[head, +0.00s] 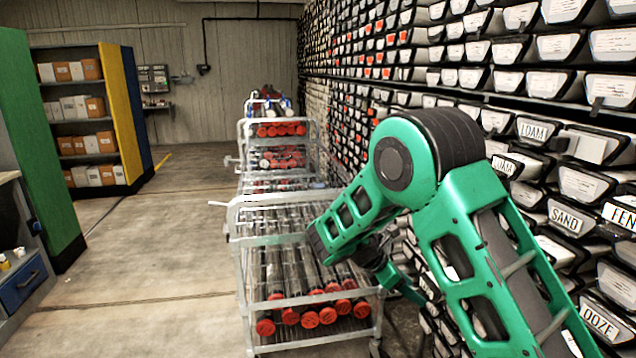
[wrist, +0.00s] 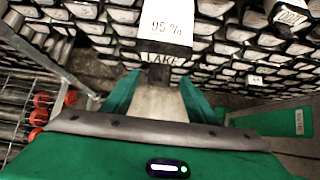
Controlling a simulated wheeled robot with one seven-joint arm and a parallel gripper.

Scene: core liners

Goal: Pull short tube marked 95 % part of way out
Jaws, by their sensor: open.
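The short tube marked 95 % (wrist: 168,28) shows at the top middle of the wrist view as a white end face with dark handwriting. I cannot tell how far the fingertips are from the tube. In the head view my gripper (head: 405,288) is low beside the rack wall, partly hidden by my arm. I cannot make out the 95 % mark there.
The wall of stacked liners (head: 560,130) fills the right side, with labels such as LOAM, SAND and OOZE. A metal cart (head: 240,235) with clear, red-capped tubes stands left of my arm. Shelves with boxes (head: 75,105) stand at the far left. Floor between is clear.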

